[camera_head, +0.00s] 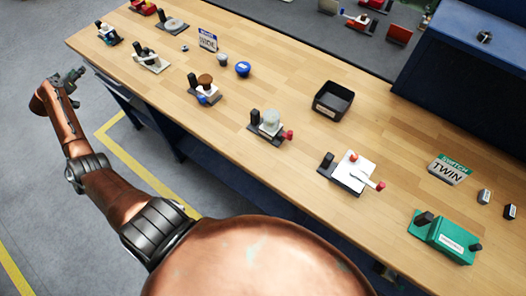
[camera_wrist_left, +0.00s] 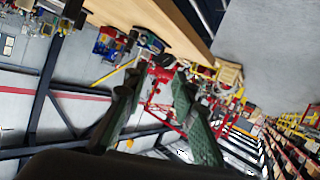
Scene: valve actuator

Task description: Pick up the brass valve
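Several small valve-like units stand on the wooden workbench in the head view; I cannot tell for sure which one is the brass valve. One unit with a brown, brass-like round top (camera_head: 205,80) stands near the bench's front edge, left of the middle. My left gripper (camera_head: 76,75) is off the bench, beyond its front edge at the left, with nothing in it. In the left wrist view its two green-grey fingers (camera_wrist_left: 153,90) are spread apart with only background between them. My right gripper is not in view.
On the wooden bench (camera_head: 300,95) are a black open bin (camera_head: 332,101), a unit with a clear dome (camera_head: 270,123), a white unit with a lever (camera_head: 352,172), a green box (camera_head: 445,238) and a blue ball (camera_head: 243,69). A dark blue cabinet (camera_head: 470,80) stands behind at the right.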

